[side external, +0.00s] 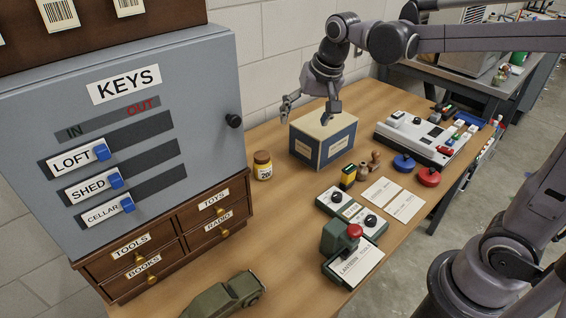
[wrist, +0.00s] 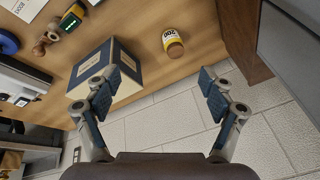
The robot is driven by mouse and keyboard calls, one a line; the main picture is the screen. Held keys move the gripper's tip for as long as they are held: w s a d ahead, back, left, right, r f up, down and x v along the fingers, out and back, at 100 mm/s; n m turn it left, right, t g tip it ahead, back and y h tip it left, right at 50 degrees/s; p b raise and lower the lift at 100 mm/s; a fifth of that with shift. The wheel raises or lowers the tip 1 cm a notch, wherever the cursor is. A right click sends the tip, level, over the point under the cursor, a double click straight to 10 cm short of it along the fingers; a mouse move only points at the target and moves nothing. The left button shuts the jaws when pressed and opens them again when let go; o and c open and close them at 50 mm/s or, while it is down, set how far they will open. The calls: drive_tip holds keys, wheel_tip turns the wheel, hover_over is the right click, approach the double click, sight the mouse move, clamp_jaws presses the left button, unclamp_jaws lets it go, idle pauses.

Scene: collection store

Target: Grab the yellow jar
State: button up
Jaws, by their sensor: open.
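The yellow jar (side external: 262,166) stands upright on the wooden table, between the grey key cabinet and the blue and cream box. It has a brown lid and a pale label with dark lettering. In the wrist view the jar (wrist: 173,43) shows ahead of my fingers, a little right of the middle, with nothing covering it. My gripper (side external: 309,106) is open and empty, above the back edge of the table over the box and to the right of the jar. In the wrist view my gripper's two fingers (wrist: 161,88) are spread wide, apart from the jar.
The blue and cream box (side external: 323,138) stands just right of the jar. The key cabinet (side external: 120,125) rises to its left on a drawer unit (side external: 170,240). A white wall is close behind. Stamps, cards and switch boxes (side external: 352,211) lie further right; bare tabletop lies in front of the jar.

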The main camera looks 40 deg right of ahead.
drive_tip(key=w+f+m+g, duration=0.2)
drive_tip(key=w+f+m, duration=0.25)
drive_tip(key=w, duration=0.65)
drive_tip(key=m+g, duration=0.2)
drive_tip(key=m, duration=0.2)
hover_over(263, 167)
drive_tip(key=w+d, duration=0.2)
drive_tip(key=shift+n, duration=0.25)
wheel_tip(263, 167, down, 10)
drive_tip(key=shift+r, duration=0.1)
drive_tip(key=shift+w+f, duration=0.15)
drive_tip(key=shift+f, duration=0.6)
drive_tip(key=shift+a+f, duration=0.15)
drive_tip(key=shift+f, duration=2.45)
drive_tip(key=shift+a+f, duration=0.1)
drive_tip(key=shift+f, duration=2.45)
drive_tip(key=c, duration=1.3)
